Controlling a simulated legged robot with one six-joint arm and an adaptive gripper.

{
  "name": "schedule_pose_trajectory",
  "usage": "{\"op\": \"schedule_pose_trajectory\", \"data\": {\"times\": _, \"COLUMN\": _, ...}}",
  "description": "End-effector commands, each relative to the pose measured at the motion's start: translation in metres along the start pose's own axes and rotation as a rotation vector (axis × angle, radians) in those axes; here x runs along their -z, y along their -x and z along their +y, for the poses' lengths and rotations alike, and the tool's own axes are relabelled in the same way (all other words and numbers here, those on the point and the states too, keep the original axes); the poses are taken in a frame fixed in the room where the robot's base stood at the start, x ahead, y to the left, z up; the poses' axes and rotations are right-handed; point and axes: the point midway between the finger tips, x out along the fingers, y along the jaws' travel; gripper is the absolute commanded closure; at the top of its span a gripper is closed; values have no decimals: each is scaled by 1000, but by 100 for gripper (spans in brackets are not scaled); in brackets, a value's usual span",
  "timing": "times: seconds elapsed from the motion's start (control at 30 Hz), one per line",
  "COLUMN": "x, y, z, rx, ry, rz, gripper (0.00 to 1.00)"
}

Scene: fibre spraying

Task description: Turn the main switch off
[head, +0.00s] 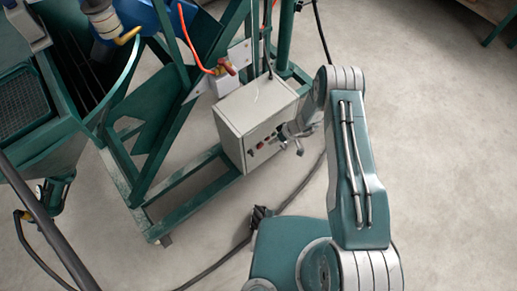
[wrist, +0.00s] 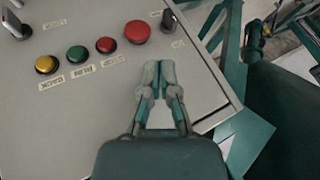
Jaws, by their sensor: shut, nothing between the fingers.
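The grey control box (head: 258,108) hangs on the green frame, and its front panel (wrist: 70,125) fills much of the wrist view. A dark rotary switch (wrist: 15,24) with a light plate stands at the panel's upper left. A smaller dark switch (wrist: 168,19) stands near the upper right edge. My gripper (wrist: 158,70) is shut and empty in front of the panel, below the large red button (wrist: 137,31). In the head view my gripper (head: 299,148) is at the box's right side.
Yellow (wrist: 46,64), green (wrist: 76,53) and small red (wrist: 106,45) buttons sit in a row between the switches. Green frame bars (head: 185,175) surround the box on the left. A black cable (head: 235,250) lies on the floor. The concrete floor at right is clear.

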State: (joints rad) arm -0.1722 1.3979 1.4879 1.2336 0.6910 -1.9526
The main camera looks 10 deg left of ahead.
Motion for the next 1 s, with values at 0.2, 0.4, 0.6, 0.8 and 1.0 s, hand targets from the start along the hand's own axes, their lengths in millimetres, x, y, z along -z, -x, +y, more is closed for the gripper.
{"op": "schedule_pose_trajectory", "data": {"times": 0.2, "x": 0, "y": -1, "z": 0, "rx": 1, "ry": -1, "rz": -1, "gripper": 100}}
{"op": "schedule_pose_trajectory", "data": {"times": 0.4, "x": -1, "y": -23, "z": -1, "rx": 3, "ry": 0, "rz": -3, "gripper": 100}}
{"op": "schedule_pose_trajectory", "data": {"times": 0.6, "x": -1, "y": -60, "z": -1, "rx": 3, "ry": 0, "rz": -3, "gripper": 100}}
{"op": "schedule_pose_trajectory", "data": {"times": 0.8, "x": 0, "y": -89, "z": 0, "rx": 2, "ry": -1, "rz": -1, "gripper": 100}}
{"op": "schedule_pose_trajectory", "data": {"times": 1.0, "x": 0, "y": -99, "z": 0, "rx": 1, "ry": -1, "rz": 0, "gripper": 100}}
